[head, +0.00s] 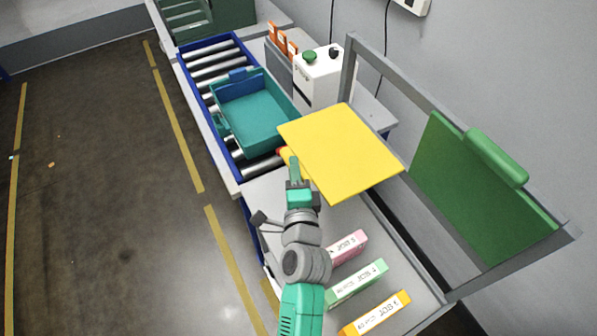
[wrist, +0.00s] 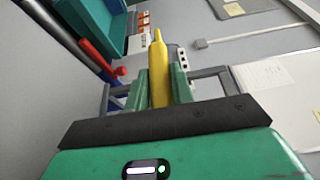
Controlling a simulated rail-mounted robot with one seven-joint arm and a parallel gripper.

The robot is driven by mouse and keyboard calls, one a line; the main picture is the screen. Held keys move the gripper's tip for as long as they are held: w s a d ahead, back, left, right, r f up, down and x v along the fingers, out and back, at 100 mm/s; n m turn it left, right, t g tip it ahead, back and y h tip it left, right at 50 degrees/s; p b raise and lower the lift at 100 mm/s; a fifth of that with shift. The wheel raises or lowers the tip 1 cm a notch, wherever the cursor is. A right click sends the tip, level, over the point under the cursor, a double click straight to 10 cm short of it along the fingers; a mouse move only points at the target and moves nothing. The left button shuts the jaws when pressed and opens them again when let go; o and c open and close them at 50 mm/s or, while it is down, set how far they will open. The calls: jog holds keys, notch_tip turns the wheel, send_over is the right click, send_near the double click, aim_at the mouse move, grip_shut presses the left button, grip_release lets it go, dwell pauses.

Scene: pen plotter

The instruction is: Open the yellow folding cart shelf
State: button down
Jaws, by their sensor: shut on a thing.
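The yellow shelf (head: 342,150) is a flat square panel. In the head view it stands out from the cart's grey frame (head: 378,72) over the cart, its broad face showing. My gripper (head: 293,168) is at its left edge. In the wrist view my gripper (wrist: 160,92) has its green fingers on both sides of a narrow yellow part (wrist: 158,70) of the shelf, seen nearly end-on. The fingers are shut on it. The exact contact is partly hidden by my fingers, and the shelf's exact tilt is hard to tell.
A green panel (head: 460,185) with a rounded edge stands upright at the right. Pink (head: 347,246), green (head: 357,283) and orange (head: 376,316) boxes lie below. A teal bin (head: 258,115) sits on the roller conveyor (head: 212,62). The floor at left is clear.

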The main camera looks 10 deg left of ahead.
jog(key=c, duration=1.2)
grip_release()
jog(key=v, duration=0.7)
jog(key=shift+s+d, duration=0.2)
jog(key=shift+s, duration=0.15)
